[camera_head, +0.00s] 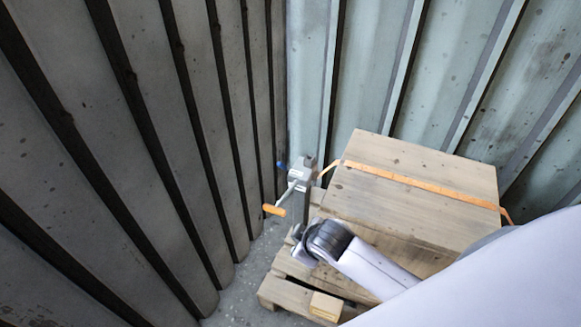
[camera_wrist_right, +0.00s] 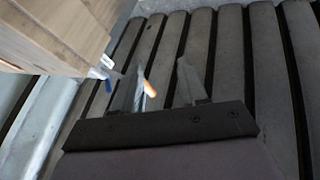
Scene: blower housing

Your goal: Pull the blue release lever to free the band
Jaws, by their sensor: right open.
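The blue release lever (camera_head: 281,165) is a small blue tip on the left of a grey ratchet winch (camera_head: 302,173) on a post. Below it hangs a crank with an orange handle (camera_head: 273,210). The orange band (camera_head: 420,185) runs from the winch across the wooden crate (camera_head: 410,152) and looks taut. In the right wrist view, my right gripper (camera_wrist_right: 162,75) is open and empty, with its two fingers apart. My left gripper is out of view.
The crate stands on a wooden pallet (camera_head: 285,293) in a corner. A dark ribbed wall (camera_head: 150,120) rises close on the left, and a pale ribbed wall (camera_head: 400,60) stands behind. A narrow strip of floor (camera_head: 240,285) is bare between pallet and left wall.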

